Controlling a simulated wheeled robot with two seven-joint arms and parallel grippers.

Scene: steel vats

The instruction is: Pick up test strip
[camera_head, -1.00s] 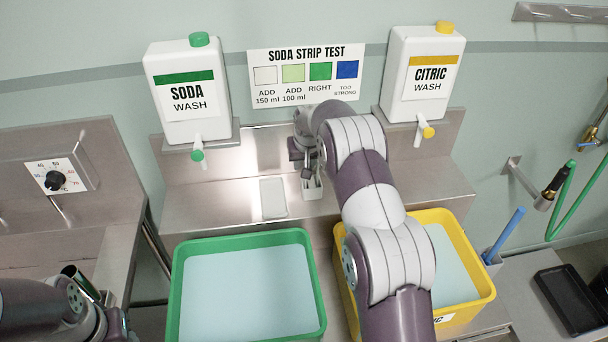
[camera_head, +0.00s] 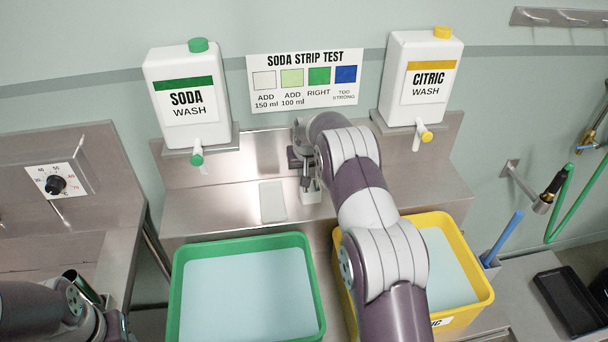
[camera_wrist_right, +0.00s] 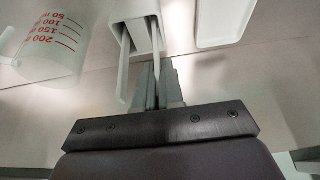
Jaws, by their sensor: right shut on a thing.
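My right gripper (camera_head: 306,183) reaches down at a small white holder (camera_head: 311,196) on the steel shelf below the strip chart. In the right wrist view my right gripper (camera_wrist_right: 156,72) has its fingers close together, shut on a thin pale test strip (camera_wrist_right: 157,45). The strip stands at the white holder (camera_wrist_right: 128,28); I cannot tell how much of it is still inside. In the head view the fingers and arm hide the strip. Only part of my left arm shows at the lower left; its gripper is not visible.
A flat white tray (camera_head: 272,187) lies left of the holder. A green basin (camera_head: 176,300) and a yellow basin (camera_head: 483,290) stand in front. Soda (camera_head: 187,100) and citric (camera_head: 424,78) wash bottles hang above. A measuring jug (camera_wrist_right: 52,45) shows in the wrist view.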

